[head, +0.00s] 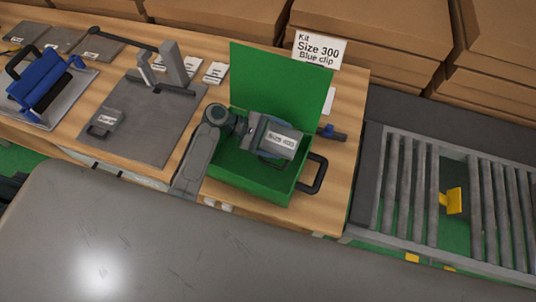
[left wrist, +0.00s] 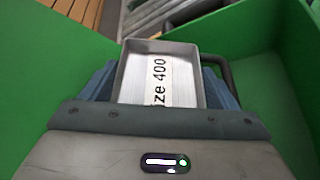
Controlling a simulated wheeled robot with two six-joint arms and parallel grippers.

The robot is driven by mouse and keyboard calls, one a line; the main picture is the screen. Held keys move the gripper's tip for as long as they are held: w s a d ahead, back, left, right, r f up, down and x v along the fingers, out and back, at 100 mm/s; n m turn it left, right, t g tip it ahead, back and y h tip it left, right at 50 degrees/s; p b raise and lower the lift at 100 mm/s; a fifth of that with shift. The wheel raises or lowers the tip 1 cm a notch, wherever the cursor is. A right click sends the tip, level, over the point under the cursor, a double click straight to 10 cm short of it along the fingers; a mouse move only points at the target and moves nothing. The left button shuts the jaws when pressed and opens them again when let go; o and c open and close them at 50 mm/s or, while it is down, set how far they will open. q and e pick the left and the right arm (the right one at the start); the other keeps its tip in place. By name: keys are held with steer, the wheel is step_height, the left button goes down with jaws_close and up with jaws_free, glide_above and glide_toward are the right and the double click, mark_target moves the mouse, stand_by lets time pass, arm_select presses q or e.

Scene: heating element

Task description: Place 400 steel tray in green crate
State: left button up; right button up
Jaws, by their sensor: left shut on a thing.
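The steel tray (head: 285,143), labelled Size 400, is in my left gripper (head: 272,146), within the green crate's outline in the head view. In the left wrist view the tray (left wrist: 160,75) sits between the blue finger pads of the left gripper (left wrist: 160,88), its label facing the camera. The gripper is shut on it. The green crate (head: 242,178) stands on the wooden table with its lid raised at the back and a black handle at its right. The crate's walls (left wrist: 285,70) flank the tray. Whether the tray touches the crate floor is hidden. My right gripper is not in view.
A blue clamp-like device (head: 45,85) stands at far left. A sign (head: 319,49) stands behind the crate, and a roller conveyor (head: 455,205) lies right.

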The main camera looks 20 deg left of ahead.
arm_select(q)
step_height(320, 180, down, 2)
steer(key=shift+s+f, duration=0.1)
steer(key=shift+f+p, duration=0.75)
steer(key=shift+f, duration=1.55)
steer(key=o, duration=1)
steer(key=shift+f, duration=0.1)
steer(key=v, duration=0.7)
steer(key=shift+a, duration=0.3)
